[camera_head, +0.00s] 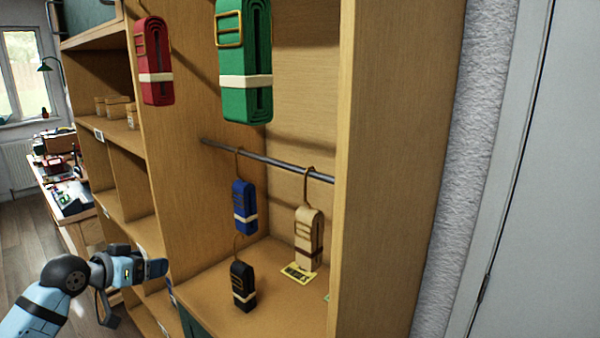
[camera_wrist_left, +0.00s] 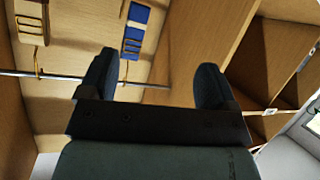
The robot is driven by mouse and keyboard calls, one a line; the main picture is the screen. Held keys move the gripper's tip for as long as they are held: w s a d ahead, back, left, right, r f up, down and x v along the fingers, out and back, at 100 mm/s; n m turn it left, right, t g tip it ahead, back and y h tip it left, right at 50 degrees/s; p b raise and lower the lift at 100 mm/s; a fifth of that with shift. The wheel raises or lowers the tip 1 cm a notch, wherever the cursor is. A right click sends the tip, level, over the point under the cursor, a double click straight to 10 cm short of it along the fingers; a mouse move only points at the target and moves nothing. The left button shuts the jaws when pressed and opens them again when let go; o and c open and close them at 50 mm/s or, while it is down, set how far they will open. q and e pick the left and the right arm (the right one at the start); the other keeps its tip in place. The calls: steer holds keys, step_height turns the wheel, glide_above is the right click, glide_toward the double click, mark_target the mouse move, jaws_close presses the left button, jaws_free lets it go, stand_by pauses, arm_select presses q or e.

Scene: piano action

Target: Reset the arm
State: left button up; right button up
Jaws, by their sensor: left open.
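My left gripper (camera_head: 138,270) is in the lower left of the head view, to the left of the shelf compartment with the hanging straps. In the left wrist view its two fingers (camera_wrist_left: 155,85) stand apart with nothing between them. The left arm (camera_head: 40,305) comes in from the lower left corner. The black strap (camera_head: 243,286) is the nearest strap to the gripper, off to its right and not touching it. My right gripper is in neither view.
A metal rod (camera_head: 265,160) crosses the wooden compartment. A blue strap (camera_head: 245,208) and a beige strap (camera_head: 309,238) hang below it. Red (camera_head: 153,62) and green (camera_head: 243,60) straps hang higher. A cluttered workbench (camera_head: 65,195) stands far left. Open floor (camera_head: 25,235) lies beside it.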

arm_select(q)
steer(key=s+d+f+y+p, duration=0.1)
steer(key=s+d+f, duration=0.3)
steer(key=s+f, duration=0.5)
steer(key=s+d+f+y+p, duration=0.1)
steer(key=s+d+f, duration=0.35)
steer(key=f, duration=0.75)
steer(key=s+d+f, duration=0.3)
steer(key=s+f, duration=0.1)
steer(key=s, duration=0.6)
steer(key=s+d+f+y, duration=0.1)
steer(key=s+d+f, duration=0.2)
steer(key=s, duration=0.7)
step_height(320, 180, down, 2)
steer(key=shift+d+f+n+g+p, duration=0.2)
steer(key=shift+n+g+p, duration=0.1)
steer(key=shift+n+p, duration=0.15)
